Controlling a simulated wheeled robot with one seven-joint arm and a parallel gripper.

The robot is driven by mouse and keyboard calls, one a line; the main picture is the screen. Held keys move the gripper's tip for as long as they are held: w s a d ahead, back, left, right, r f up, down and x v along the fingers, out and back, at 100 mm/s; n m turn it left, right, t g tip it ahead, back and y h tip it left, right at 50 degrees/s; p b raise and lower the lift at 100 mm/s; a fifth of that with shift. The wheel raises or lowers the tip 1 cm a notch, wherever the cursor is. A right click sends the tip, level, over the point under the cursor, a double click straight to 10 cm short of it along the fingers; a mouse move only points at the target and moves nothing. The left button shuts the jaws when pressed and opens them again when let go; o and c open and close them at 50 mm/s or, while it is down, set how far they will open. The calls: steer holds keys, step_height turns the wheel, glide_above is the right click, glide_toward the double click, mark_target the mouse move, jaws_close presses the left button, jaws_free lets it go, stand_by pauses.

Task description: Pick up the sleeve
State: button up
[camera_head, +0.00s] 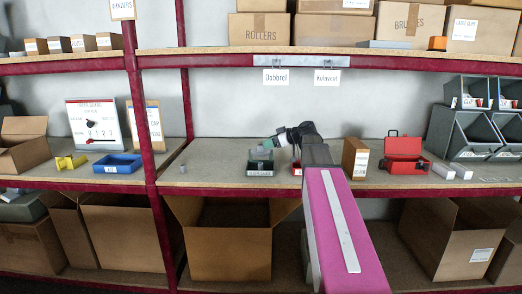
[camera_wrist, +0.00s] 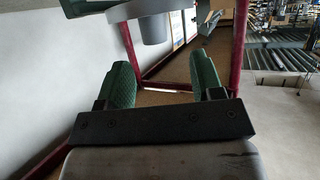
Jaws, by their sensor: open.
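A small grey cylindrical piece (camera_head: 183,168), which may be the sleeve, stands alone on the middle shelf, left of the green bin. My gripper (camera_head: 266,144) is above the green bin (camera_head: 260,168) and points left, apart from the grey piece. In the wrist view my two green fingers (camera_wrist: 165,75) are spread apart with nothing between them. A grey round-ended thing (camera_wrist: 152,28) shows beyond them at the top; I cannot tell whether it is the same piece. My arm hides part of the shelf behind it.
A blue tray (camera_head: 117,165) and yellow holder (camera_head: 70,163) sit left of the red post (camera_head: 138,100). A red toolbox (camera_head: 404,156), two pale blocks (camera_head: 443,171) and grey bins (camera_head: 470,134) are at right. The shelf around the small grey piece is clear.

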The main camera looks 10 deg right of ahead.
mark_target(260, 148)
steer(key=x, duration=0.5)
steer(key=shift+w+d+f, duration=0.15)
steer(key=shift+f, duration=0.15)
steer(key=shift+c, duration=0.2)
steer(key=c, duration=1)
